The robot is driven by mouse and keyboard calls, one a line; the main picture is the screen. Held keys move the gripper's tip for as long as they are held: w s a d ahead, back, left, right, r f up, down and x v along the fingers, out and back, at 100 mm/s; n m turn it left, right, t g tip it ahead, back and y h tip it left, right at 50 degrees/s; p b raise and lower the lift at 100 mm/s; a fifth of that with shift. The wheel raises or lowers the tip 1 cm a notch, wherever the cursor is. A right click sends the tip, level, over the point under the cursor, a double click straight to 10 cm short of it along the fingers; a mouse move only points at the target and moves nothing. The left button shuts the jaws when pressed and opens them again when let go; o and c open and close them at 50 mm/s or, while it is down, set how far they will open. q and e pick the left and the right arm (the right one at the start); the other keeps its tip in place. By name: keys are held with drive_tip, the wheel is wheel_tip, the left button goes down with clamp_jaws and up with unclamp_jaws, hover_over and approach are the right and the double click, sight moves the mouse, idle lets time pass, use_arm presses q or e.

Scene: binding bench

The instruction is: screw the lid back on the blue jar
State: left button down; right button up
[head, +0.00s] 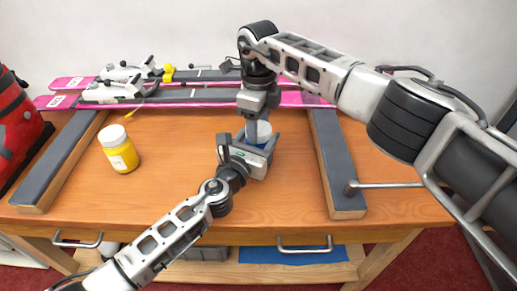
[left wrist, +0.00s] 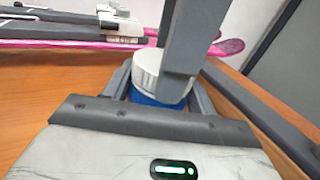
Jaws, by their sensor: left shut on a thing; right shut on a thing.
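The blue jar (left wrist: 150,101) stands upright on the bench, mostly hidden in the head view. My left gripper (head: 257,146) is shut around its body from the front, one finger on each side in the left wrist view. The white ribbed lid (head: 258,131) sits on top of the jar and also shows in the left wrist view (left wrist: 150,68). My right gripper (head: 259,119) points down from above and is shut on the lid; one grey finger covers the lid's right side in the left wrist view. I cannot tell how tightly the lid is seated.
A yellow jar with a white lid (head: 119,151) stands on the left of the wooden bench (head: 180,185). Pink skis with bindings (head: 200,98) lie across the back. Grey-topped rails (head: 335,160) and (head: 62,160) flank the work area. A red object (head: 18,130) stands far left.

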drive_tip(key=shift+m, duration=0.3)
drive_tip(key=m, duration=0.4)
drive_tip(key=o, duration=1.2)
drive_tip(key=shift+c, duration=0.2)
wheel_tip(320, 180, up, 12)
use_arm(q)
drive_tip(key=shift+c, duration=2)
unclamp_jaws()
